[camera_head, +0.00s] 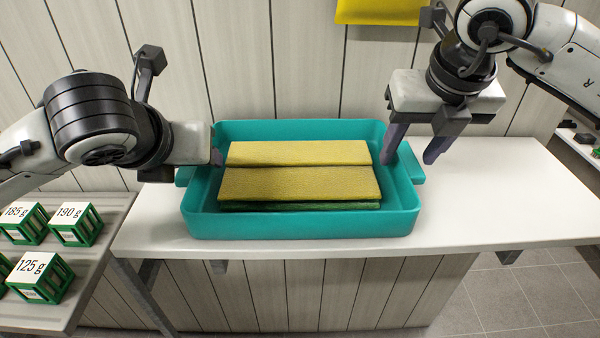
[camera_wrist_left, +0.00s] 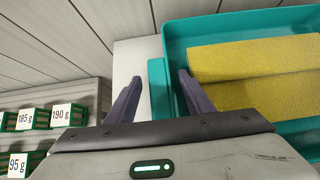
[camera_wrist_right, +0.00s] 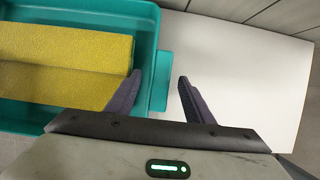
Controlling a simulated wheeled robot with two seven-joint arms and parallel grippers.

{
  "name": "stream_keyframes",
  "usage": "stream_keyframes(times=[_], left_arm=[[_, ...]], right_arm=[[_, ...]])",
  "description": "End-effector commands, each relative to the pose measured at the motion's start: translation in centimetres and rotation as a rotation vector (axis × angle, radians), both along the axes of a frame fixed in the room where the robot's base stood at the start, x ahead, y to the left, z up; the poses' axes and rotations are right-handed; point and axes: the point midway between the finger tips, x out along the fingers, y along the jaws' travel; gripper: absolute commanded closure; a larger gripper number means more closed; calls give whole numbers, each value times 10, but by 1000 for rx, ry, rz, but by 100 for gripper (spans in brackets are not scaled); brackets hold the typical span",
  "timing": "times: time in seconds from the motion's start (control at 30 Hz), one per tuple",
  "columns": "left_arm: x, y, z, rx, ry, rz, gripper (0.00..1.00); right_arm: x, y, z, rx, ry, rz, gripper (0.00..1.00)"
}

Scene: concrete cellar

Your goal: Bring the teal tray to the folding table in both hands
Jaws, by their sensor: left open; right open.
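The teal tray (camera_head: 300,229) stands on a white tabletop (camera_head: 490,195) against a panelled wall. Two yellow slabs (camera_head: 300,183) lie in it, with something green partly hidden beneath them. My left gripper (camera_head: 204,161) is open at the tray's left end; in the left wrist view its fingers stand on either side of the left handle (camera_wrist_left: 157,88). My right gripper (camera_head: 413,150) is open above the tray's right end; in the right wrist view the right handle (camera_wrist_right: 164,66) lies between and slightly beyond its fingers. Neither gripper is closed on the tray. I cannot tell which table is the folding one.
A grey shelf (camera_head: 98,220) at the left holds several green weight blocks, including one labelled 190 g (camera_head: 76,223). The white top is clear right of the tray. A yellow object (camera_head: 380,10) is on the wall behind. Dark items (camera_head: 580,136) lie at the far right.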

Motion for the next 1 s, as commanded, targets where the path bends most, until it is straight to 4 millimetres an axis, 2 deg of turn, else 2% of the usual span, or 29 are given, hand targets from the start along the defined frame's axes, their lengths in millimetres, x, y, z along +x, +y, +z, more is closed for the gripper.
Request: stream_keyframes(times=[0.07, 0.3, 0.37, 0.77, 1.0], left_arm=[[0, 0, 0, 0, 0, 0, 52], [0, 0, 0, 0, 0, 0, 93], [0, 0, 0, 0, 0, 0, 100], [0, 0, 6, -1, -4, 0, 100], [0, 0, 25, -1, -4, 0, 100]], right_arm=[[0, 0, 0, 0, 0, 0, 52], [0, 0, 0, 0, 0, 0, 93], [0, 0, 0, 0, 0, 0, 100], [0, 0, 5, 1, -3, -1, 100], [0, 0, 24, 1, -3, -1, 100]])
